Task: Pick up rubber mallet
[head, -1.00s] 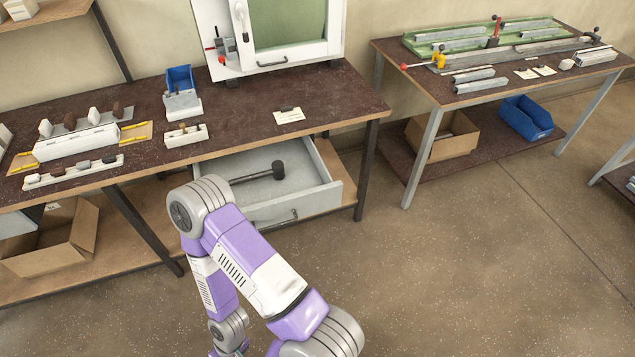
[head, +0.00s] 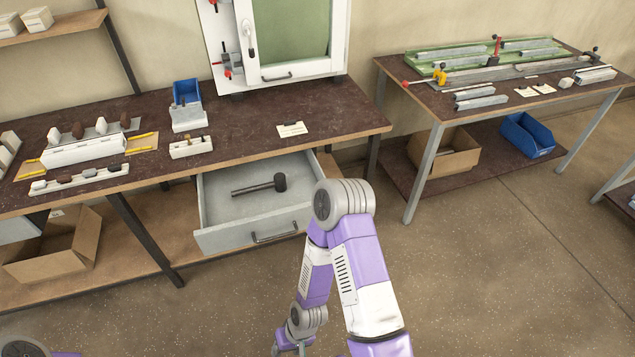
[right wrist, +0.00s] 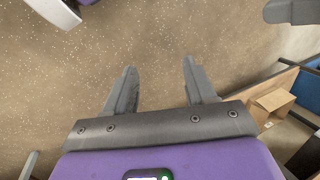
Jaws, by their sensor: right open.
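The rubber mallet (head: 262,186) has a black head and a dark handle. It lies in the open grey drawer (head: 215,238) under the bench, head to the right, in full view. My right arm stands in front of the drawer's right side, with its gripper low at the bottom edge of the head view. In the right wrist view my right gripper (right wrist: 159,64) is open and empty, with only floor between its fingers. The mallet does not show in that view. My left gripper is out of view; only a bit of that arm shows at lower left.
The bench top (head: 245,135) above the drawer holds a blue bin (head: 186,92), white racks and a framed cabinet (head: 290,75). A second table (head: 440,105) stands at right, with a cardboard box (head: 445,155) on its lower shelf. The floor in front is clear.

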